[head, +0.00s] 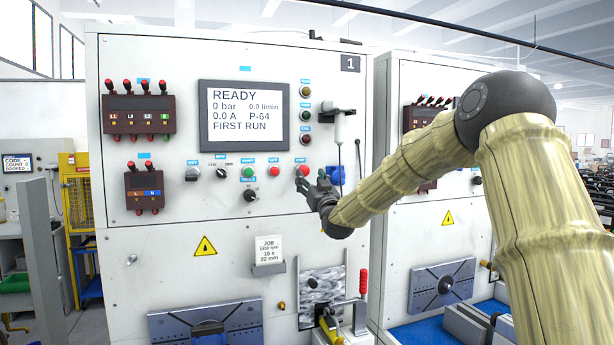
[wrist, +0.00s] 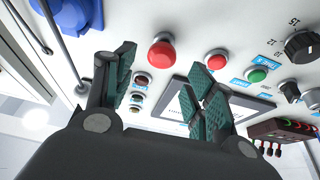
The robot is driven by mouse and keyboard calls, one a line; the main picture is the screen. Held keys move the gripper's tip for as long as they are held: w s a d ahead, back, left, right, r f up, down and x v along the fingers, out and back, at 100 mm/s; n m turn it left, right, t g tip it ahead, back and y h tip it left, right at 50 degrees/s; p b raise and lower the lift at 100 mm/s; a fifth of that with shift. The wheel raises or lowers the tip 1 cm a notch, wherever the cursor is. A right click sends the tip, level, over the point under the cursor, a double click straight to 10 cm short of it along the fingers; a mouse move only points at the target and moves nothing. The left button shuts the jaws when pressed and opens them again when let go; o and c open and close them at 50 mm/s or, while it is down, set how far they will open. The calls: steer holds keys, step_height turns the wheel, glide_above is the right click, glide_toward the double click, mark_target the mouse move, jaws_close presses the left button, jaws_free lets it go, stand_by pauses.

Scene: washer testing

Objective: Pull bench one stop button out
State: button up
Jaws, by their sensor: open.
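Bench one (head: 235,60) is a white cabinet marked 1. Its stop button, a red mushroom head (head: 302,171), sits at the right of the control row and is partly hidden by my gripper (head: 312,181). In the wrist view the red mushroom (wrist: 162,53) stands on the panel beyond the gap between my fingers (wrist: 164,62). My gripper is open and empty, close in front of the panel, with the fingers apart from the button. I cannot tell how far the button is pressed in.
The screen (head: 243,115) reads READY, FIRST RUN. A smaller red button (head: 274,171), a green button (head: 248,172) and a black knob (head: 251,196) lie left of the stop button. A blue part (head: 336,175) and a hanging grey tool (head: 339,126) are close on the right.

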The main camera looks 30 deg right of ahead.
steer(key=d+v, duration=0.1)
steer(key=v, duration=0.5)
steer(key=shift+s+a+f, duration=0.15)
steer(key=shift+s+a, duration=0.3)
steer(key=shift+a, duration=0.05)
